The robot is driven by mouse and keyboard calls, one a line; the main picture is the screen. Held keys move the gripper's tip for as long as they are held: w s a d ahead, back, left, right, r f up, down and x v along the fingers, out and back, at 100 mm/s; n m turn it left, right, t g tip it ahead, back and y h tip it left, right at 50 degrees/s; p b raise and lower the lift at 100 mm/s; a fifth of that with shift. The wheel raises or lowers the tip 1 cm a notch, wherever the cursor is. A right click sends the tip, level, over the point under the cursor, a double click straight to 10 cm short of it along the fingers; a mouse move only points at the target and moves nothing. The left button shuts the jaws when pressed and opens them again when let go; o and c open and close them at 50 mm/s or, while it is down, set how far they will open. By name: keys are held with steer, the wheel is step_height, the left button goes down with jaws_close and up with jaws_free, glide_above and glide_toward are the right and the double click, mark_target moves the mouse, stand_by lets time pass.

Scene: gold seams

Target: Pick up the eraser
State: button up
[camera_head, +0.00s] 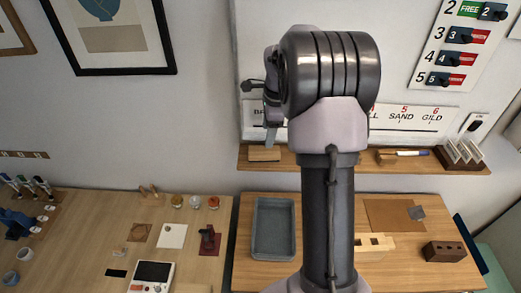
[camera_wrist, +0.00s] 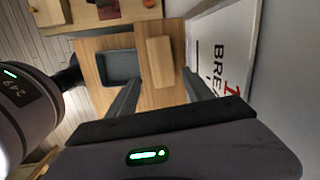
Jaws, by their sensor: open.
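A light wooden block (camera_head: 264,154), which looks like the eraser, lies on the wall ledge below the left end of the whiteboard. In the wrist view the block (camera_wrist: 159,49) shows between and beyond the fingertips. My gripper (camera_wrist: 161,76) is open and empty, with a finger on each side of the block's line. In the head view my gripper (camera_head: 271,134) hangs just above the block, partly hidden by my arm. I cannot tell the exact gap, but no contact shows. The block's underside is hidden.
The whiteboard (camera_head: 250,112) stands close behind the wooden ledge (camera_head: 300,160). A marker (camera_head: 412,153) and a slotted holder (camera_head: 463,154) are on the ledge to the right. Below, a table carries a grey tray (camera_head: 273,228) and a dark brown block (camera_head: 445,251).

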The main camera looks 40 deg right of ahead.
mark_target(265, 151)
steer(key=f, duration=0.3)
steer(key=w+f, duration=0.1)
steer(key=f, duration=0.5)
steer(key=shift+w, duration=0.35)
steer(key=shift+w+f, duration=0.15)
steer(key=shift+f, duration=0.15)
steer(key=shift+r, duration=0.1)
steer(key=c, duration=1.2)
